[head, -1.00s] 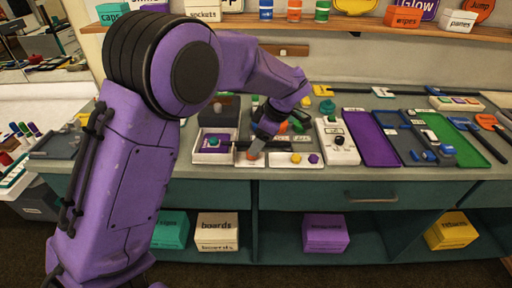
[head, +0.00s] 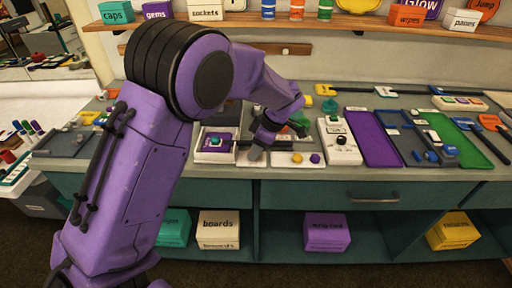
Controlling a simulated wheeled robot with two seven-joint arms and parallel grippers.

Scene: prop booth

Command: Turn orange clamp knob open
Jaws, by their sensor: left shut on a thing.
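My left gripper (head: 257,150) points down at the worktop, over a small pale base (head: 246,162) between a white box and a white plate. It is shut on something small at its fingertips. The orange clamp knob fits that spot, but my fingers and wrist hide it, so its angle cannot be read. A dark bar (head: 288,145) runs to the right from beside the gripper. My right gripper is not in view.
To the left stands a white box (head: 213,157) with a purple and teal top. To the right are a white plate (head: 283,160) with yellow and purple knobs, a white switch box (head: 341,154), and a purple tray (head: 373,151). A shelf (head: 345,22) runs above.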

